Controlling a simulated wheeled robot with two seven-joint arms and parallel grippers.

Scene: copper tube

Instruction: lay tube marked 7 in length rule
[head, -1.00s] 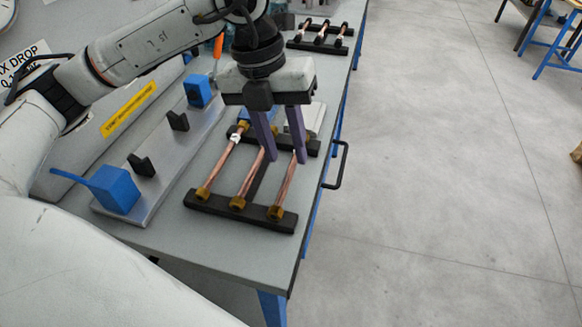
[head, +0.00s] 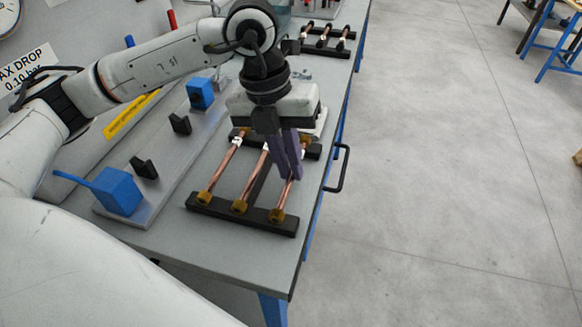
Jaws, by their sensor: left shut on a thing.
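Three copper tubes with brass end nuts lie side by side on a black rack (head: 245,215) on the bench: a left tube (head: 221,168), a middle tube (head: 252,182) and a right tube (head: 285,192). Their white tags are too small to read, so I cannot tell which is marked 7. My left gripper (head: 292,177) points down over the right tube with its purple fingers shut on it; the tube still lies along the rack. The length rule appears to be the grey rail (head: 162,184) at left, with blue end blocks and black rests. My right gripper is out of view.
A near blue block (head: 118,191) with a lever and a far blue block (head: 200,93) stand on the rail, with black rests (head: 180,124) between them. A second rack (head: 325,40) with tubes lies at the far end. Bare bench separates rail and first rack.

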